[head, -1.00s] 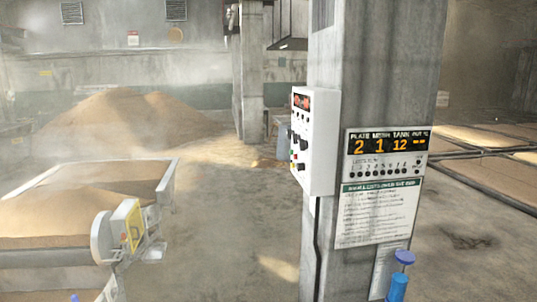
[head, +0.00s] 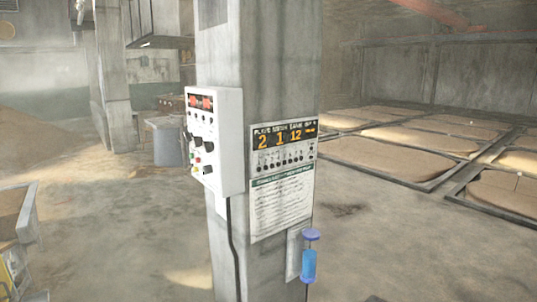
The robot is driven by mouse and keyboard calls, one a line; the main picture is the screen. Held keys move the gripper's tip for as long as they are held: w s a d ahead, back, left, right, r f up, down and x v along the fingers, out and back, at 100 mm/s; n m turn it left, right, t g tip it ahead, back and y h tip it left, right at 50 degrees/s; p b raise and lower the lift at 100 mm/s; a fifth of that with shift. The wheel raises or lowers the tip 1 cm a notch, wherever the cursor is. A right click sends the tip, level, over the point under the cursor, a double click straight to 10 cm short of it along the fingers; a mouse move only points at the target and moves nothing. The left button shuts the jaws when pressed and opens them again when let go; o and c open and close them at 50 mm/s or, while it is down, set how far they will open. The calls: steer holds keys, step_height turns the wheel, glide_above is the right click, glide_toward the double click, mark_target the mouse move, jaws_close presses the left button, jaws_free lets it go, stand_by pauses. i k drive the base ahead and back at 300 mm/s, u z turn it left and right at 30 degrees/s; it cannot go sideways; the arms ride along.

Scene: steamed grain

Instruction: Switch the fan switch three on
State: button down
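A white control box (head: 215,142) is mounted on the left side of a concrete pillar (head: 262,60). Its front, seen at a steep angle, carries red displays, black knobs or switches, and small red, yellow and green buttons. I cannot tell which of these is fan switch three, or its position. A black cable runs down from the box. My gripper is not in view.
A display panel (head: 284,147) reading 2, 1, 12 and a notice sheet (head: 281,203) are on the pillar's near face. A blue-capped cylinder (head: 309,258) is low beside it. Grain beds (head: 387,152) lie at right. A trolley (head: 18,240) is at left. Open floor surrounds the pillar.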

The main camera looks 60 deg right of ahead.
mark_target(209, 146)
steer(key=z, duration=0.25)
steer(key=i, duration=1)
steer(key=u, duration=0.05)
